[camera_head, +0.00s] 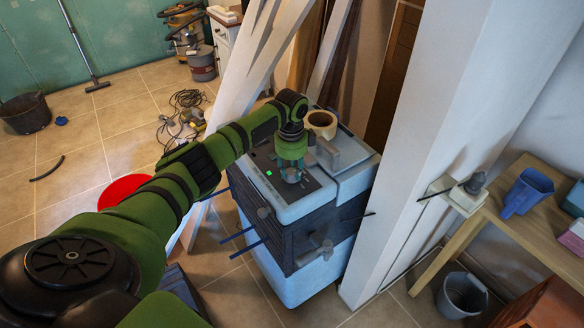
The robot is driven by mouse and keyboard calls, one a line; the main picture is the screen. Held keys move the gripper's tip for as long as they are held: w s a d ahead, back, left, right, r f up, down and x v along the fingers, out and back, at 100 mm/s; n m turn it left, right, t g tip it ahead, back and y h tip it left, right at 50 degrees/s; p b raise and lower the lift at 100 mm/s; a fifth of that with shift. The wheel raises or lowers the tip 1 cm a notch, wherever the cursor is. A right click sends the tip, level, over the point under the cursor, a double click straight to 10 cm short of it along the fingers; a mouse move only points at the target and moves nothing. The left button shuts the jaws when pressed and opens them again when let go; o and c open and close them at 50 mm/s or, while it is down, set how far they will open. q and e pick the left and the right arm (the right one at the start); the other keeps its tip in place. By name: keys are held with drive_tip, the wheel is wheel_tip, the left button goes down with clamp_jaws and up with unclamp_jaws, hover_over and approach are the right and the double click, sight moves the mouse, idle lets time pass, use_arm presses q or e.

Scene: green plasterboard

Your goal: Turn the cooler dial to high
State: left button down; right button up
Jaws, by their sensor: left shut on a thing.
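The cooler (318,203) is a light blue box with a dark front, standing on the tiled floor near the middle of the view. Its top carries a dark control panel (264,166) with a small lit green patch. My left gripper (291,174) points down onto this panel, shut on the dial (291,176). The gripper's fingers hide much of the dial, so its setting cannot be read. My right gripper is not in view.
A roll of tape (322,122) lies on the cooler's top behind my gripper. A white post (440,130) stands close to the cooler's right. A wooden table (535,225) with a blue scoop (526,192) is at the right. A red round object (124,190) is at the left.

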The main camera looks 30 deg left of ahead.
sight(289, 171)
use_arm(q)
drive_tip(key=m, duration=0.4)
drive_tip(key=shift+s+a+f+m, duration=0.1)
drive_tip(key=shift+a+m, duration=0.05)
drive_tip(key=shift+m, duration=0.15)
drive_tip(key=m+b, duration=0.1)
drive_tip(key=m, duration=0.4)
drive_tip(key=shift+m, duration=0.4)
drive_tip(key=c, duration=0.9)
unclamp_jaws()
drive_tip(key=shift+a, duration=0.1)
drive_tip(key=shift+w+r, duration=0.2)
drive_tip(key=shift+r, duration=0.35)
drive_tip(key=r, duration=1.1)
drive_tip(key=shift+s+a, duration=0.1)
drive_tip(key=shift+s, duration=0.1)
